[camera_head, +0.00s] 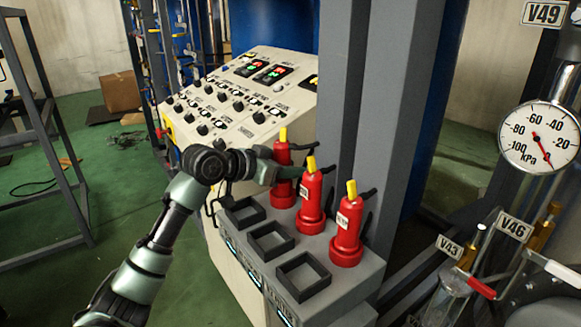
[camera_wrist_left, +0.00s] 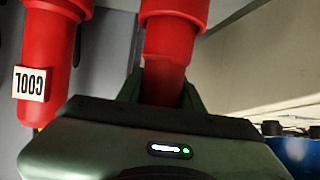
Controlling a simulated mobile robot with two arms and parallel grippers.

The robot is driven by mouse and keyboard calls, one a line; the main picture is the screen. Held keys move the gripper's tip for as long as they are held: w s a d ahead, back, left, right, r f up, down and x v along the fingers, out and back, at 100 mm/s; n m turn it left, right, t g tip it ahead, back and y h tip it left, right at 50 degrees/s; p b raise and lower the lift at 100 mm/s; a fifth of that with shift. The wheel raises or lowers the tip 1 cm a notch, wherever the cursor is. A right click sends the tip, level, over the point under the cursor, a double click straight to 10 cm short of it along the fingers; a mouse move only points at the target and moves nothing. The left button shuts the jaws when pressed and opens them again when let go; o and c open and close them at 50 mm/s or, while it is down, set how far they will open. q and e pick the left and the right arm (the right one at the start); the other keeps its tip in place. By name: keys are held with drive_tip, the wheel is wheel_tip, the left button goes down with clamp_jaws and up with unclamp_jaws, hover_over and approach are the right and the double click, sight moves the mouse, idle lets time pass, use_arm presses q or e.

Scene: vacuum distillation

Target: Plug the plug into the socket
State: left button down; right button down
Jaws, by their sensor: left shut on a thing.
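Three red plugs with yellow tips stand upright in a row on a grey box in the head view: the far one (camera_head: 283,153), the middle one (camera_head: 311,196) and the near one (camera_head: 348,225). My left gripper (camera_head: 287,172) reaches in from the left and is shut around the body of the far plug. In the left wrist view, the held red plug (camera_wrist_left: 172,45) lies between the fingers (camera_wrist_left: 163,90). A neighbouring red plug (camera_wrist_left: 55,45) there bears a label reading COOL upside down. The far plug's lower end meets the box top; its seating is unclear. My right gripper is out of view.
Three black square frames (camera_head: 302,276) sit on the grey box (camera_head: 352,292) in front of the plugs. A sloped control panel (camera_head: 232,105) stands behind my left wrist. Grey posts (camera_head: 385,110) rise close behind the plugs. A gauge (camera_head: 540,137) and valves are at right.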

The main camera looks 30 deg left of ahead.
use_arm(q)
drive_tip(key=shift+f+b, duration=0.6)
drive_tip(key=shift+f, duration=0.6)
drive_tip(key=c, duration=0.8)
unclamp_jaws()
drive_tip(key=shift+c, duration=0.2)
drive_tip(key=shift+s, duration=0.1)
drive_tip(key=b+v, duration=0.2)
drive_tip(key=v, duration=0.4)
drive_tip(key=shift+s+a, duration=0.1)
drive_tip(key=shift+s, duration=0.1)
drive_tip(key=shift+s+a+r, duration=0.15)
drive_tip(key=shift+s+r, duration=0.25)
drive_tip(key=shift+s, duration=0.1)
